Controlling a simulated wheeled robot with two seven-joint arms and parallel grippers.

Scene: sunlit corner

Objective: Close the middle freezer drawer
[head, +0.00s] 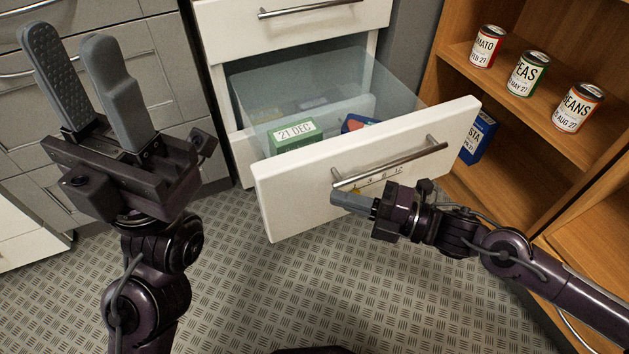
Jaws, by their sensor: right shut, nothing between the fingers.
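The middle freezer drawer (290,200) is pulled out, with a white front, clear sides and a metal bar handle (390,166). A green box (294,143) labelled "21 DEC" and a partly hidden blue and red package (356,123) lie inside it. My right gripper (342,198) is shut and empty, in front of the drawer front just below the handle's left end. I cannot tell whether it touches the front. My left gripper (80,85) is raised at the left, away from the drawer, its fingers apart and empty.
An upper white drawer (290,28) is above. A wooden shelf (480,65) at the right holds several cans and a blue box (479,139), close to the drawer's right side. Grey cabinets (150,60) stand at the left. The metal floor (250,290) in front is clear.

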